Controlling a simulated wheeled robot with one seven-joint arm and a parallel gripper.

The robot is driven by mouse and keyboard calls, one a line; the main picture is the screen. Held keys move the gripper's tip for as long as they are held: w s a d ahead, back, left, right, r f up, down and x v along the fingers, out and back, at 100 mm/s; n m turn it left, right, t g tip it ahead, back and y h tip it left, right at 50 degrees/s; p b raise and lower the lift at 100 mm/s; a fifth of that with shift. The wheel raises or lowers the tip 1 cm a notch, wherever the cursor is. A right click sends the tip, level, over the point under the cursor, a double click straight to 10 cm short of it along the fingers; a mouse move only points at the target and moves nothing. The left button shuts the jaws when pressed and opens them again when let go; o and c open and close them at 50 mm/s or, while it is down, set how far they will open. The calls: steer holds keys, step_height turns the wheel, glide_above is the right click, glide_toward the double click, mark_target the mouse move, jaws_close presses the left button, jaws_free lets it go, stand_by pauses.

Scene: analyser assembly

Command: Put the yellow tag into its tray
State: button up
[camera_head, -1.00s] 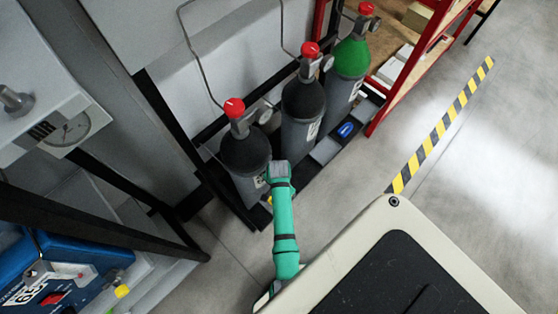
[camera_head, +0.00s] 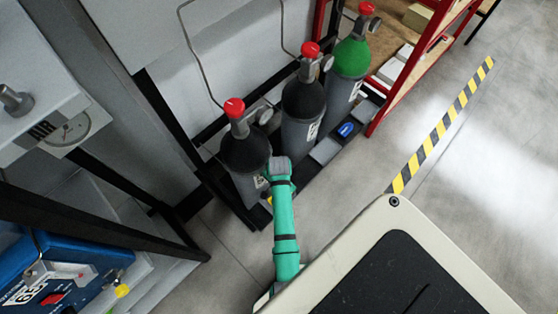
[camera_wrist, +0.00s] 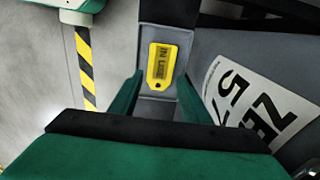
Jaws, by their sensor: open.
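The yellow tag (camera_wrist: 162,66) lies flat, printed side up, on a grey tray surface (camera_wrist: 164,115) in the wrist view. In the head view only a small yellow bit of the tag (camera_head: 270,199) shows beside my arm. My gripper (camera_wrist: 160,76) is open, with one green finger on each side of the tag and visible gaps between them. I cannot tell how high the fingers are above the tray. In the head view, my arm hides most of the tray by the nearest grey cylinder (camera_head: 245,160).
A second dark cylinder (camera_head: 303,108) and a green-topped cylinder (camera_head: 349,70) stand in the rack. A blue tag (camera_head: 346,129) lies in a tray before them. A red-framed shelf (camera_head: 376,119) stands beyond.

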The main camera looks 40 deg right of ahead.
step_height(320, 180, up, 9)
stand_by(0.3)
steer(key=s+a+n+t+h, duration=0.1)
steer(key=s+a+n+t, duration=0.3)
steer(key=a, duration=0.3)
steer(key=s+a+n+t+h, duration=0.2)
steer(key=s+a+n+t, duration=0.1)
steer(key=a+n, duration=0.3)
steer(key=s+a+r+n+t+y, duration=0.1)
steer(key=s+a+r+n+t, duration=0.1)
steer(key=r, duration=0.6)
steer(key=s+a+r+n+t+y, duration=0.1)
steer(key=s+a+r+n+t, duration=0.1)
steer(key=a+r, duration=0.4)
steer(key=s+a+r+n+t+y, duration=0.1)
steer(key=s+a+r+n+t, duration=0.2)
steer(key=r, duration=0.8)
steer(key=shift+s+a+r+t, duration=0.25)
steer(key=shift+s+a+t, duration=0.15)
steer(key=shift+s+t, duration=0.4)
steer(key=shift+s, duration=0.1)
